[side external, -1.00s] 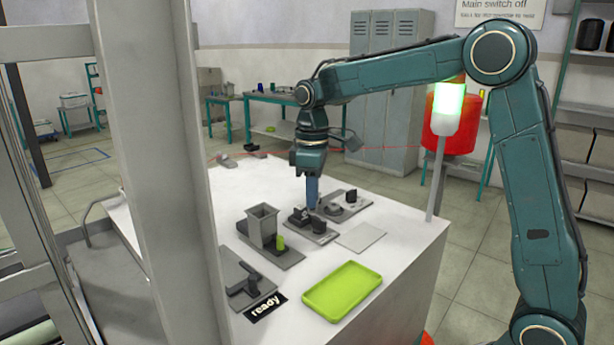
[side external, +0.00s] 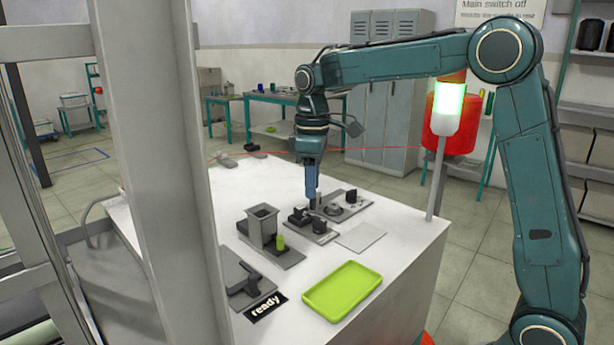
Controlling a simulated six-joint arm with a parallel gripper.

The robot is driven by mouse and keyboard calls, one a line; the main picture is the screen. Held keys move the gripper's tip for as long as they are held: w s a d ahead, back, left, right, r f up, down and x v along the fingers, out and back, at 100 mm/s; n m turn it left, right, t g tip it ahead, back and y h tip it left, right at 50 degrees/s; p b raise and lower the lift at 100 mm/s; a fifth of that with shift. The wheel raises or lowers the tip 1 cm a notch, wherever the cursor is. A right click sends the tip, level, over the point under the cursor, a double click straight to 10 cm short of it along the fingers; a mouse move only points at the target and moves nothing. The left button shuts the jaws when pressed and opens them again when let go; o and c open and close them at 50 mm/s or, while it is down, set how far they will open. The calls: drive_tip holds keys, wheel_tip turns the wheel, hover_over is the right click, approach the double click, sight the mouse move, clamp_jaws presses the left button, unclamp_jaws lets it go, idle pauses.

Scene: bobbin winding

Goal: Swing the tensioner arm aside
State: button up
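My gripper (side external: 312,203) points straight down, with its blue fingers low over the back of the grey fixture plates. Beneath and in front of it is a plate (side external: 322,239) with two small black parts, one at the left (side external: 298,216) and one at the right (side external: 319,226). Just right of the fingers is a second plate (side external: 362,206) with a round grey part (side external: 333,210) and a black block (side external: 351,196). I cannot tell which small part is the tensioner arm, or whether the fingers touch anything. The finger gap is too small to read.
A grey open-topped box (side external: 262,226) and a green bobbin-like piece (side external: 280,243) stand left of the gripper. A dark lever (side external: 246,285) sits near the "ready" label (side external: 265,305). A green tray (side external: 342,290) lies in front. A lit post (side external: 438,170) stands at the right.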

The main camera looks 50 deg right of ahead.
drive_tip(key=shift+r, duration=2.2)
drive_tip(key=shift+s+r, duration=0.15)
drive_tip(key=shift+s, duration=0.1)
drive_tip(key=s+a+r+m+t, duration=0.2)
drive_tip(key=s+m+t, duration=0.1)
drive_tip(key=s, duration=1.1)
drive_tip(key=s+a+f+m+t, duration=0.1)
drive_tip(key=s+f, duration=0.5)
drive_tip(key=s, duration=0.6)
drive_tip(key=shift+f+m+t, duration=0.2)
drive_tip(key=shift+m+t, duration=0.6)
drive_tip(key=shift+m, duration=0.2)
